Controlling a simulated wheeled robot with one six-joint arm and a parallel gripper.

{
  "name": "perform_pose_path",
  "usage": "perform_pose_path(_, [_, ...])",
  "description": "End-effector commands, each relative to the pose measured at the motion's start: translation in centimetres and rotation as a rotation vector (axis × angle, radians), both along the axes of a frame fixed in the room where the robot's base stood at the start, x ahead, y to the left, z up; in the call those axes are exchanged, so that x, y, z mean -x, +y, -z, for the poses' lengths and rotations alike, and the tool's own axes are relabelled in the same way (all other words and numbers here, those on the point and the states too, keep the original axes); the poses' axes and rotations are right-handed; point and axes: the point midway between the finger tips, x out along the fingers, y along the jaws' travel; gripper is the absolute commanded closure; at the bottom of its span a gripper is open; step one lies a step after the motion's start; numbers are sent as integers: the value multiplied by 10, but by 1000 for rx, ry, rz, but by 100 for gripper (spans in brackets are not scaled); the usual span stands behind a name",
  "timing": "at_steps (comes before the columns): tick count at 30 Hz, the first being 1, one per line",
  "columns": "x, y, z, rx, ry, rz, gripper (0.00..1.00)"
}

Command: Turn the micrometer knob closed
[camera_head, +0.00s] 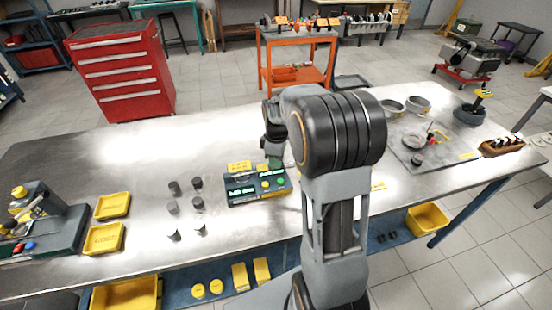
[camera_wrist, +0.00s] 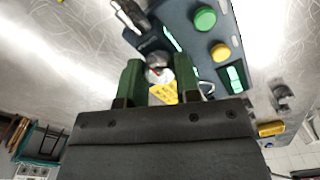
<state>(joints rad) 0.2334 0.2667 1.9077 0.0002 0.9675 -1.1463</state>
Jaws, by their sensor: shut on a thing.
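The knob is beside a dark gauge station (camera_wrist: 188,40) with a green button, a yellow button and lit green displays. In the head view the gauge station (camera_head: 257,188) stands mid-bench, and my gripper (camera_head: 275,160) reaches its far edge. My arm and fingers hide the knob there.
Several small dark cylinders (camera_head: 173,208) stand on the bench left of the station. Yellow trays (camera_head: 112,205) and a press-like fixture (camera_head: 35,222) are further left. A mat (camera_head: 440,152) with parts lies to the right. The bench's left rear is clear.

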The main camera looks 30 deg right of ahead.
Motion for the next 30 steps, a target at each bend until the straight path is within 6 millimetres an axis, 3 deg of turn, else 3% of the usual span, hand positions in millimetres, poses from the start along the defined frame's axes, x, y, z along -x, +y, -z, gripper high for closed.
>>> perform_pose_path(10, [-1,0,-2,1,-6,-3,93])
perform_pose_path(11, [-1,0,-2,1,-6,-3,69])
perform_pose_path(18, [-1,0,-1,1,-3,-2,46])
perform_pose_path(26, [0,0,-1,1,-1,-1,44])
perform_pose_path(30, [-1,0,-11,1,-3,-1,44])
